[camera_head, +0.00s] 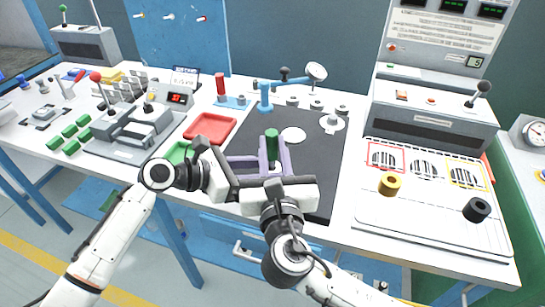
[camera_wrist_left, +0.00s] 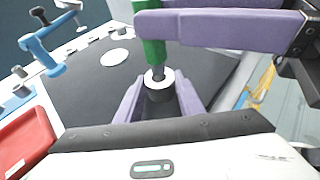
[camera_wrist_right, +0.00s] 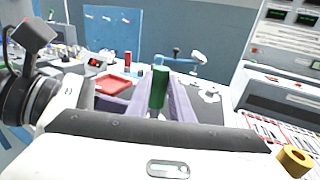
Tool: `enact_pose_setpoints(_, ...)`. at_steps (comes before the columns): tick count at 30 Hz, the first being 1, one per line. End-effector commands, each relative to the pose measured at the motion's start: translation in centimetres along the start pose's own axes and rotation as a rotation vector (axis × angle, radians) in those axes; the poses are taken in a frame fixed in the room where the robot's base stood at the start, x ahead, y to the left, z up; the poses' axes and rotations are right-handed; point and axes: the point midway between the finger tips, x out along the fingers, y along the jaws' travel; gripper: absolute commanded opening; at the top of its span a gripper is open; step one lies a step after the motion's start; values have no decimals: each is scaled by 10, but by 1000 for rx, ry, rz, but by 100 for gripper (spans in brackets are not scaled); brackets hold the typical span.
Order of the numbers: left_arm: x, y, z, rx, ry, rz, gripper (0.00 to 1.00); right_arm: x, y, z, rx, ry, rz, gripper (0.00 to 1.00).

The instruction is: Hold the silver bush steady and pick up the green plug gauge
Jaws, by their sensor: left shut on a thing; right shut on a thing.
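The green plug gauge (camera_head: 272,144) stands upright over the dark mat, its green handle between the purple fingers of my right gripper (camera_head: 275,157). The handle also shows in the right wrist view (camera_wrist_right: 158,88). My right gripper is shut on it. The silver bush (camera_wrist_left: 158,81) shows in the left wrist view as a pale ring directly under the gauge. The gauge's lower end meets the ring; I cannot tell how deep it sits. My left gripper (camera_wrist_left: 158,100) is lower and shut on the bush from the side. In the head view the bush is hidden by the fingers.
A red tray (camera_head: 210,128) and a partly hidden green tray (camera_head: 179,151) lie left of the mat (camera_head: 325,168). A blue stand (camera_head: 265,97) and a white disc (camera_head: 293,135) are behind.

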Motion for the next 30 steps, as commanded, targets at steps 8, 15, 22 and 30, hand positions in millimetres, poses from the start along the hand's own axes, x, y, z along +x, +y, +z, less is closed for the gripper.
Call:
enact_pose_setpoints(8,0,0,0,0,0,0,5,0,0,55,2,-5,1,0)
enact_pose_setpoints(15,0,0,0,0,0,-1,5,0,0,69,0,-2,1,0)
enact_pose_setpoints(22,0,0,0,0,0,-1,41,0,0,69,0,-1,1,0)
enact_pose_setpoints(30,0,0,0,0,0,-1,56,0,0,69,-1,-1,1,0)
